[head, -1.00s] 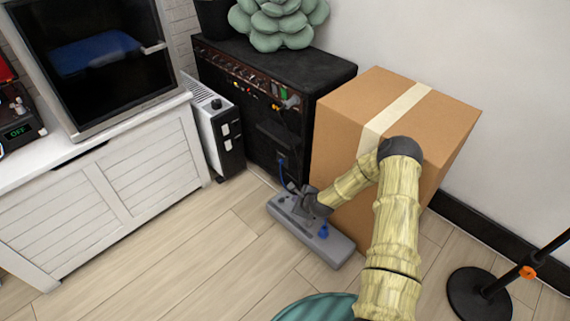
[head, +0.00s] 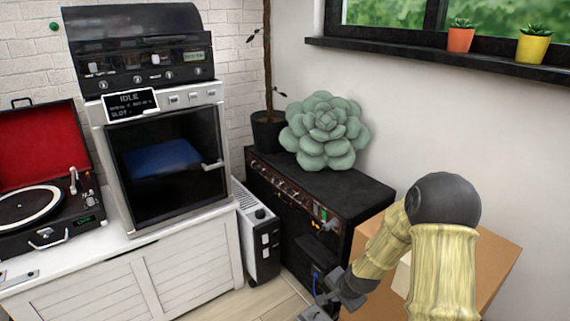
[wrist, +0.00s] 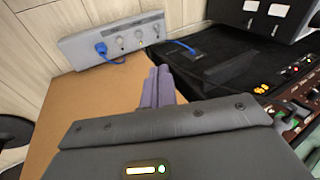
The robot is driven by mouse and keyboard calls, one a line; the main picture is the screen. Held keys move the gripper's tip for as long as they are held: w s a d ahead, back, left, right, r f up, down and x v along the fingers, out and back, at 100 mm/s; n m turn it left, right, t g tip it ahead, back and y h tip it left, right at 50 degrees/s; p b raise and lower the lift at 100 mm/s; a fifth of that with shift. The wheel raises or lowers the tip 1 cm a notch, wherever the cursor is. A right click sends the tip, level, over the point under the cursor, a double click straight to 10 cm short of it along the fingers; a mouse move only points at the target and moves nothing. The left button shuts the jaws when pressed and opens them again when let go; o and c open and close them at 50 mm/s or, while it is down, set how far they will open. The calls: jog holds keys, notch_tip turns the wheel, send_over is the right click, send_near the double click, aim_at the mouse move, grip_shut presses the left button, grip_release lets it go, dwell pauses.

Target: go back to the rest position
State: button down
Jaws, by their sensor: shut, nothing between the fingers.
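My gripper (wrist: 160,85) shows in the wrist view as two purple-grey fingers pressed together with nothing between them. In the head view my gripper (head: 335,297) is low in the frame, in front of the black amplifier, and its tips are hard to make out. My jointed, straw-coloured arm is bent, with its dark elbow in front of the cardboard box (head: 497,262). In the wrist view the fingers appear over the cardboard box (wrist: 75,115) and the black amplifier (wrist: 225,72). I cannot judge the clearance.
A white heater (head: 258,240) stands between the cabinet and the amplifier (head: 352,196). A succulent (head: 325,130) sits on the amplifier. A window sill (head: 420,58) with pots is above right.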

jog(key=s+r+n+g+h+p, duration=0.1)
jog(key=s+r+n+p, duration=0.4)
jog(key=s+r, duration=0.65)
jog(key=s+r+n+g+h+p, duration=0.1)
jog(key=s+r+n+p, duration=0.35)
jog(key=s+r, duration=0.65)
notch_tip(320, 180, up, 41)
jog(key=w+p, duration=0.3)
jog(key=p, duration=3.4)
jog(key=shift+d+f+n, duration=0.15)
jog(key=shift+d+n, duration=0.2)
